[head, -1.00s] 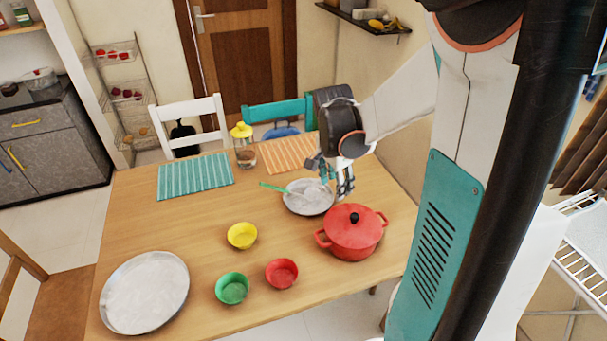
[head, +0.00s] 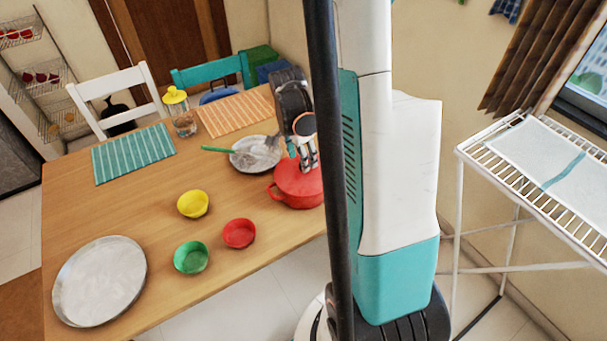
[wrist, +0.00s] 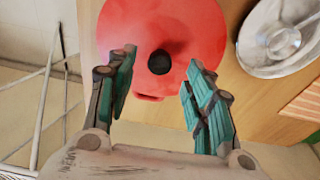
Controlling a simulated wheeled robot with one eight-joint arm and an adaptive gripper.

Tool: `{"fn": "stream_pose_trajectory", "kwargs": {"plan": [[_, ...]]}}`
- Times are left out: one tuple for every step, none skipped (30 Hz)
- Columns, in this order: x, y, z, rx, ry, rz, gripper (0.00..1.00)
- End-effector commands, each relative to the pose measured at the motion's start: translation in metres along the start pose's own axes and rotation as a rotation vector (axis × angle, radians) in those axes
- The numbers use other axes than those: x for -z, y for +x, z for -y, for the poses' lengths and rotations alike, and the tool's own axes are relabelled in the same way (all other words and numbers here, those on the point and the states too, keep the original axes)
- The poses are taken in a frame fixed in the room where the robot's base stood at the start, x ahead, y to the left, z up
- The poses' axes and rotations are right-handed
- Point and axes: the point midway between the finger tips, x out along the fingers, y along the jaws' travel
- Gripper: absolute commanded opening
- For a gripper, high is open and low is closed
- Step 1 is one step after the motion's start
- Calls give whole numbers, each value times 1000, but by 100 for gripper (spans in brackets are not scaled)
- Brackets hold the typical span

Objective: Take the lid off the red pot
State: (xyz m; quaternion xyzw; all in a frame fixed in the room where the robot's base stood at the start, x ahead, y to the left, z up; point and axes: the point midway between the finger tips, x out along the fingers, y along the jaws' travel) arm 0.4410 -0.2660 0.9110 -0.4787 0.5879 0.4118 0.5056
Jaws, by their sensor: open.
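The red pot (head: 290,194) stands on the wooden table near its right edge, partly hidden behind my arm in the head view. In the wrist view its red lid (wrist: 182,25) is on it, with a round black knob (wrist: 159,62) at the middle. My gripper (head: 309,165) is over the pot in the head view. In the wrist view my gripper (wrist: 164,68) is open, with its teal-padded fingers apart on the left and right of the knob. The fingers hold nothing, and I cannot tell their exact height above the lid.
A metal plate (head: 244,162) with a green-handled utensil lies beside the pot. Yellow (head: 193,204), red (head: 239,233) and green (head: 190,257) bowls and a large round tray (head: 72,291) are on the table. A white rack (head: 464,160) stands at right.

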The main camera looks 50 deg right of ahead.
Motion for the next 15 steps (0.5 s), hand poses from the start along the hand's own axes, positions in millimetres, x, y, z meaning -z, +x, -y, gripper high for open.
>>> {"fn": "stream_pose_trajectory", "kwargs": {"plan": [[-1,10,0,0,0,0,48],[-1,14,0,0,0,0,48],[-2,21,-1,0,0,0,48],[-2,26,-1,0,1,0,48],[-2,30,-1,0,1,0,48],[-2,35,-1,0,1,0,48],[-2,39,-1,0,1,-1,48],[-2,41,-1,0,1,-1,48],[-2,43,-1,0,0,-1,48],[-2,44,-1,0,0,-1,48],[-2,44,-1,0,0,-1,48],[-2,43,-1,0,0,-1,48],[-2,43,-1,0,0,-1,48],[-2,43,-1,0,0,-1,48],[-2,43,-1,0,0,-1,48]]}}
